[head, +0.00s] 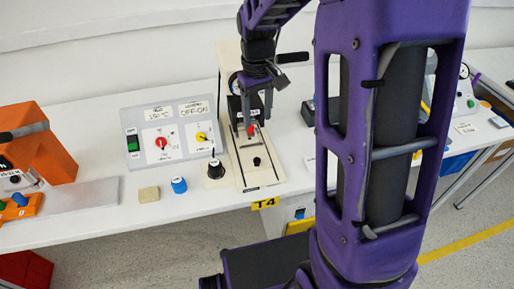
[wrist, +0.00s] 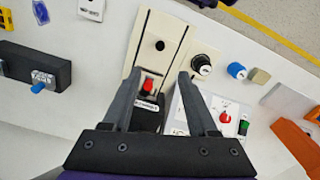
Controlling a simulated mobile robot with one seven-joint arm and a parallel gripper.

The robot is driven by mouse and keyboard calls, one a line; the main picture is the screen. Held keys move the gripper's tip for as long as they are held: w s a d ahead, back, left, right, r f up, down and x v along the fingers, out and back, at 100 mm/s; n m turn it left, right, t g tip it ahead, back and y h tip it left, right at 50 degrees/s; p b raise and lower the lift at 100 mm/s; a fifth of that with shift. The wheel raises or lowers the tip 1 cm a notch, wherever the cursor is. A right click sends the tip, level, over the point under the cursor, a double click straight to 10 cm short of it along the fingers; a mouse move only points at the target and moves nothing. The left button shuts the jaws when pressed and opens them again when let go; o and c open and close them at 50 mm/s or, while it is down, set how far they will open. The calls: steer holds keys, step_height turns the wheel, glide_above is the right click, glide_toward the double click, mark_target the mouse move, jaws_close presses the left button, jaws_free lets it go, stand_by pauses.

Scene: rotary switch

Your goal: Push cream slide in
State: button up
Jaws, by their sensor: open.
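The cream slide (head: 262,172) is a flat plate with a small black knob, lying in the cream device's base near the table's front edge. It also shows in the wrist view (wrist: 165,30), with the black knob as a dark round spot. My gripper (head: 254,124) is open, pointing down over the cream device behind the knob. In the wrist view my gripper's fingers (wrist: 160,73) stand apart on either side of a small red part (wrist: 147,86), which belongs to a black block. Nothing is held. Whether a fingertip touches the device I cannot tell.
A black round knob (head: 215,168) stands just left of the device, with a blue knob (head: 179,185) and a beige block (head: 149,194) further left. A grey switch panel (head: 170,135) is behind them. An orange machine (head: 35,145) stands at far left.

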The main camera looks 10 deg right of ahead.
mark_target(257, 160)
step_height(257, 160, down, 17)
steer(key=shift+r+b, duration=0.1)
steer(key=shift+b, duration=0.25)
jaws_close()
stand_by(1.4)
